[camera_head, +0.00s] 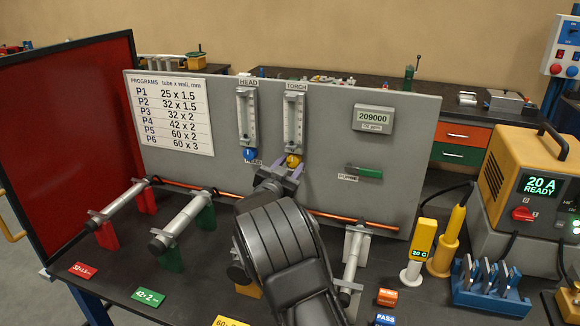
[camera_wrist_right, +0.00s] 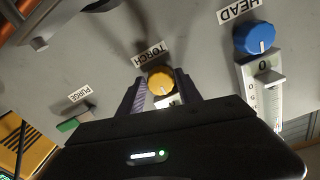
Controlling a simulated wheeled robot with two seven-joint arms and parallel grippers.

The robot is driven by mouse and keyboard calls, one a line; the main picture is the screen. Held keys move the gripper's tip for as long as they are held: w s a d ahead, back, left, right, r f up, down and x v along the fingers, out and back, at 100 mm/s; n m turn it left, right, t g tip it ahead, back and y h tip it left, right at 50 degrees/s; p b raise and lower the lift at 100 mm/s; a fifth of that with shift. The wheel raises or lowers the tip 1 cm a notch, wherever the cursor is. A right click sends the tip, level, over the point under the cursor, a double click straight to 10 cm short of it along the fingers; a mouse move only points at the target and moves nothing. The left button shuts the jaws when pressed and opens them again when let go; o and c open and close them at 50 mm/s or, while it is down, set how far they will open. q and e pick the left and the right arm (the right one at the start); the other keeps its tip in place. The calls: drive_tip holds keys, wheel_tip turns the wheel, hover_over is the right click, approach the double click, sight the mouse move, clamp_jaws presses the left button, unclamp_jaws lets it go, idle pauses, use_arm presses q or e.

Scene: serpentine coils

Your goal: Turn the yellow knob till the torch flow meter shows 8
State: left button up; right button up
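The yellow knob (camera_head: 293,160) sits at the foot of the torch flow meter (camera_head: 294,120) on the grey panel. My right gripper (camera_head: 288,170) is at the knob from below. In the right wrist view the yellow knob (camera_wrist_right: 160,82) lies between the two fingers of my right gripper (camera_wrist_right: 160,88). A gap seems to show beside the knob, and I cannot tell whether the fingers touch it. The torch meter's float and reading are too small to read. My left gripper is not in view.
The blue head knob (camera_head: 250,154) and head flow meter (camera_head: 247,115) are just left of the torch meter. A green purge lever (camera_head: 366,172) is to the right. A copper tube (camera_head: 350,220) runs along the panel's foot. Tube stands and a power unit (camera_head: 530,190) occupy the bench.

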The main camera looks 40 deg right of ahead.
clamp_jaws()
drive_tip(key=m+b, duration=0.1)
drive_tip(key=b, duration=0.2)
drive_tip(key=shift+f+m, duration=0.35)
drive_tip(key=shift+m, duration=0.05)
drive_tip(key=shift+r+m+b, duration=0.15)
drive_tip(key=shift+m+b, duration=0.15)
drive_tip(key=shift+b, duration=0.05)
drive_tip(key=shift+r, duration=0.15)
drive_tip(key=shift+o, duration=2.1)
unclamp_jaws()
drive_tip(key=shift+b+v, duration=0.7)
drive_tip(key=shift+v, duration=3.25)
drive_tip(key=shift+r, duration=0.1)
